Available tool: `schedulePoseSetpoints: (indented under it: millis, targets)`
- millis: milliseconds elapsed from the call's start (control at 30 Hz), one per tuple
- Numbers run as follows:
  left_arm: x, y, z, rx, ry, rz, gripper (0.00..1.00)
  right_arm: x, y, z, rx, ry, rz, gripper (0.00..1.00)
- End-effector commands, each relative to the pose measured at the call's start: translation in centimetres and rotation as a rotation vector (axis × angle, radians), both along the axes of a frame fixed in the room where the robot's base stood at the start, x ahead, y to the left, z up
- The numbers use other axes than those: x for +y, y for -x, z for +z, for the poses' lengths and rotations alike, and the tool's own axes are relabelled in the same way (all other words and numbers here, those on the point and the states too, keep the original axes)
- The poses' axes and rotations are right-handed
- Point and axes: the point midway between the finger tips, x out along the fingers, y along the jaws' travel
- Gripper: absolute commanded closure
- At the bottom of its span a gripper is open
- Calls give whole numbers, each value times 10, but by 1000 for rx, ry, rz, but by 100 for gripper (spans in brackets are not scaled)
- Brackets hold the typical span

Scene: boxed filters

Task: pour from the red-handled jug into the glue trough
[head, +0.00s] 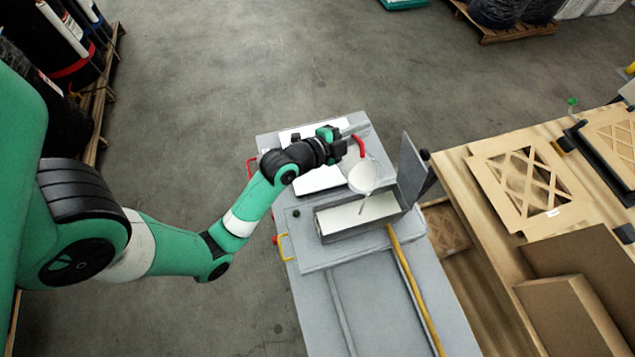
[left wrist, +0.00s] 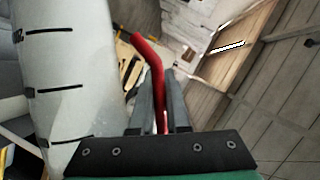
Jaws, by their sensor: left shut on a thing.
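The white jug (head: 362,178) is held tilted above the glue trough, its lip over the trough's far side. Its red handle (head: 359,146) is between the fingers of my left gripper (head: 347,133), which is shut on it. The left wrist view shows the red handle (left wrist: 150,62) between the fingers and the jug's side (left wrist: 62,85) with black marks. The glue trough (head: 322,228) is a grey metal box with a white inside. A thin greyish strand (head: 363,204) runs from the jug's lip down into the trough. My right gripper is not in view.
The trough stands on a grey machine table (head: 310,284), with an upright grey panel (head: 411,170) at its right end. A yellow bar (head: 415,290) runs forward from the trough. A wooden bench (head: 485,235) with filter frames stands at the right.

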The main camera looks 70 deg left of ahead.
Motion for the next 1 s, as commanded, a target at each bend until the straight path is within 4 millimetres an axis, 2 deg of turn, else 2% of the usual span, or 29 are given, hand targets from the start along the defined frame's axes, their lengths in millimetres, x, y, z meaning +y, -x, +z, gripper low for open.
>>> schedulePoseSetpoints:
  millis: [1000]
  targets:
    - [-3, 0, 1, -5, -54, 0, 100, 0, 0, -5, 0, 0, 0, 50]
